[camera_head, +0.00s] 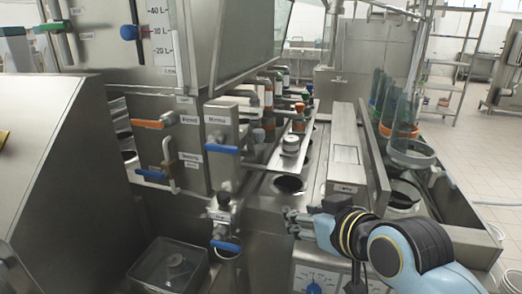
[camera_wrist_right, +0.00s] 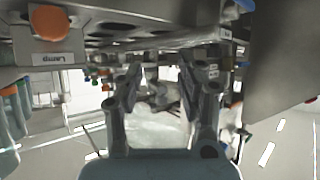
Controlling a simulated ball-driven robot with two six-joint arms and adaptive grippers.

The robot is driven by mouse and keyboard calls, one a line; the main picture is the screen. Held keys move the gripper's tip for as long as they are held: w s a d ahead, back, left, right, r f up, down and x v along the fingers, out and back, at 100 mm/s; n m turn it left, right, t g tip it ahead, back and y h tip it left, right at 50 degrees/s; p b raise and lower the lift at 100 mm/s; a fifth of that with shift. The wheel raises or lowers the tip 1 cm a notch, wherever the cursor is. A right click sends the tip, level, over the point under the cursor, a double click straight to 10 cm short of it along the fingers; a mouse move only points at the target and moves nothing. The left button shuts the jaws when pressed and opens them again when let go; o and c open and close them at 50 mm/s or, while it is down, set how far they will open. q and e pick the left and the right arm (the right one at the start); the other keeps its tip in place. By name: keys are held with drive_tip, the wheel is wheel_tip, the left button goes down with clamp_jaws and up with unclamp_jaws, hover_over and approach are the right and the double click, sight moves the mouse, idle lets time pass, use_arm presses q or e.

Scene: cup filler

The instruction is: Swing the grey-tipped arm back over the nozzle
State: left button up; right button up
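My right gripper (camera_head: 297,222) reaches in from the lower right of the head view, in front of the machine's front edge. In the right wrist view its two fingers (camera_wrist_right: 160,78) stand apart with nothing between them. A vertical metal pipe with a valve and a blue lever (camera_head: 227,246) stands left of the gripper, apart from it. I cannot tell whether this is the nozzle, and I cannot pick out the grey-tipped arm for sure. My left gripper is not in view.
A clear bin (camera_head: 168,267) sits at lower left. Orange (camera_head: 147,124) and blue (camera_head: 222,149) levers stick out from the machine. A slanted steel panel (camera_head: 45,150) fills the left. Stacked cups (camera_head: 405,115) stand right. The wrist view shows an orange knob (camera_wrist_right: 48,22) labelled Lamp.

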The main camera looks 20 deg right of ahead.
sight(261, 136)
drive_tip(key=w+r+t, duration=0.2)
drive_tip(key=w, duration=0.3)
drive_tip(key=w+a+r+t, duration=0.1)
drive_tip(key=w+r, duration=0.2)
drive_tip(key=w, duration=0.2)
drive_tip(key=w+a+r+m+t, duration=0.1)
drive_tip(key=w+r+t, duration=0.1)
drive_tip(key=w, duration=0.3)
drive_tip(key=shift+w+a+r+t+h, duration=0.15)
drive_tip(key=shift+w+r+t+h, duration=0.2)
drive_tip(key=shift+r, duration=0.35)
drive_tip(key=w+b, duration=0.3)
drive_tip(key=shift+w+f, duration=0.15)
drive_tip(key=shift+w, duration=0.25)
drive_tip(key=shift+w+r, duration=0.2)
drive_tip(key=shift+w, duration=0.25)
drive_tip(key=shift+c, duration=0.3)
clamp_jaws()
drive_tip(key=shift+w+f, duration=0.1)
drive_tip(key=shift+f, duration=0.1)
